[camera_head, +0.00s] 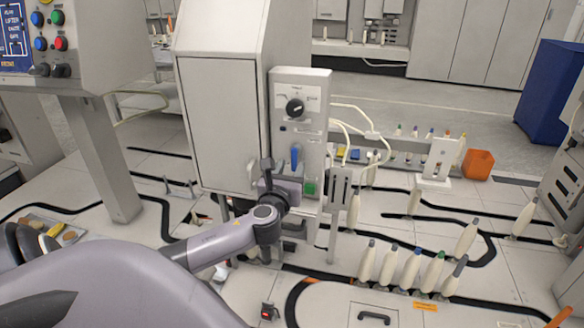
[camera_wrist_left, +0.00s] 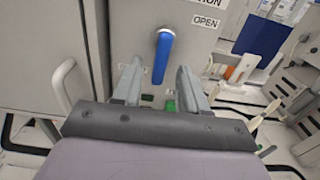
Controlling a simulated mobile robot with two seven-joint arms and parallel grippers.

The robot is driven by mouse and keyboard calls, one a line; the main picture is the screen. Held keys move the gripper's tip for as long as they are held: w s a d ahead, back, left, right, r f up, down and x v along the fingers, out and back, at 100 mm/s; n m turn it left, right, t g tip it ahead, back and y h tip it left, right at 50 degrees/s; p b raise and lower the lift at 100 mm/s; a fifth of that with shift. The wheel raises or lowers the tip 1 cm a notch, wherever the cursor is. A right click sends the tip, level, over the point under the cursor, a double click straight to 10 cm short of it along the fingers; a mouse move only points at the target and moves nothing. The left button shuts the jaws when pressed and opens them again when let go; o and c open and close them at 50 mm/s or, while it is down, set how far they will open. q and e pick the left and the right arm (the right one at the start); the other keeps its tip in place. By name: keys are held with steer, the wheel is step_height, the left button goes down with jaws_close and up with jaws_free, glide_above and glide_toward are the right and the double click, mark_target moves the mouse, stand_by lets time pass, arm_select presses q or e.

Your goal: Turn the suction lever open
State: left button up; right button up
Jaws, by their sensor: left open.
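The suction lever (camera_head: 294,158) is a blue handle on the front of a grey control panel (camera_head: 315,100). In the left wrist view the lever (camera_wrist_left: 163,57) hangs down from its pivot, nearly upright. An "OPEN" label (camera_wrist_left: 206,22) is to the right of its top, below a partly cut-off label ending in "TION". My left gripper (camera_head: 281,172) is in front of the panel at the lever's lower part. In the left wrist view its open fingers (camera_wrist_left: 158,76) stand either side of the lever's lower end; I see no contact. My right gripper is not in view.
A black rotary knob (camera_head: 295,108) is above the lever and a green button (camera_head: 310,188) is below it. A cabinet door handle (camera_wrist_left: 62,85) is left of the gripper. Pale bobbins (camera_head: 411,268) and an orange box (camera_head: 478,164) stand to the right.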

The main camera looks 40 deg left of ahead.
arm_select(q)
steer(key=shift+x, duration=0.8)
steer(key=shift+c, duration=0.3)
jaws_close()
